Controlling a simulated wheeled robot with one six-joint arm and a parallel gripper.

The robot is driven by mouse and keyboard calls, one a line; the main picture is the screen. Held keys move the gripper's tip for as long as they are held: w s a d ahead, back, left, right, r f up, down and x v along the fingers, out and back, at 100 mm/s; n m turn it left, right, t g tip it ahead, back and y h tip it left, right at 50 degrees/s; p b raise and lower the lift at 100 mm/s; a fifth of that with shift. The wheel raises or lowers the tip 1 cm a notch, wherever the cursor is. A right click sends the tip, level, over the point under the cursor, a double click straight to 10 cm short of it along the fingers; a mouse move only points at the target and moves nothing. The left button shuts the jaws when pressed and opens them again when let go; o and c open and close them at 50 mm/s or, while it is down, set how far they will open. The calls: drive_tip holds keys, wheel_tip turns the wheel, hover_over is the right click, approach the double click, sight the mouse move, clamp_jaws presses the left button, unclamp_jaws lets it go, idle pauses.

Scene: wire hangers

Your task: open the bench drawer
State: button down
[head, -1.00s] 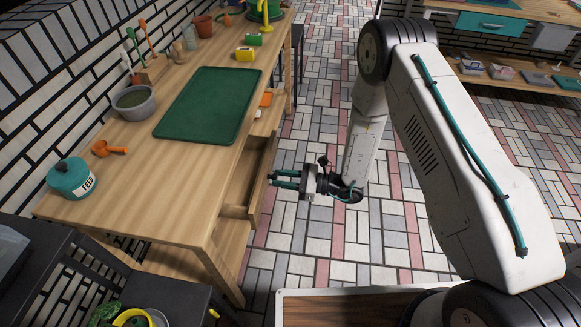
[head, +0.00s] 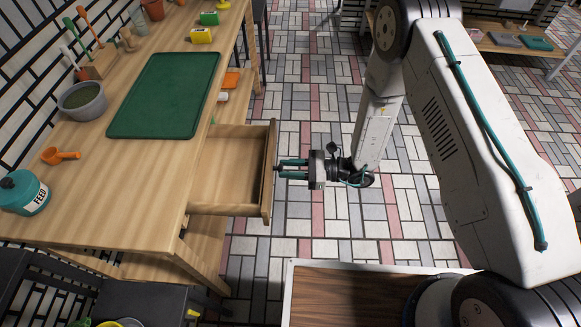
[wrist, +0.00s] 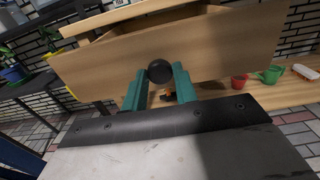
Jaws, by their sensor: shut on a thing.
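The bench drawer (head: 232,172) stands well out from the wooden bench (head: 120,185), and its inside looks empty in the head view. My gripper (head: 281,169) is at the drawer's front, its teal fingers pointing left. In the wrist view, the drawer front (wrist: 215,55) is a wooden panel with a round dark knob (wrist: 160,71). The gripper's teal fingers (wrist: 159,84) are on either side of the knob, shut on it.
A green mat (head: 165,95), a grey bowl (head: 82,101), an orange scoop (head: 60,155) and a teal feed tin (head: 22,192) are on the bench top. The tiled floor right of the drawer is clear.

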drive_tip(key=c, duration=1.1)
unclamp_jaws()
drive_tip(key=d, duration=0.8)
drive_tip(key=shift+w, duration=0.2)
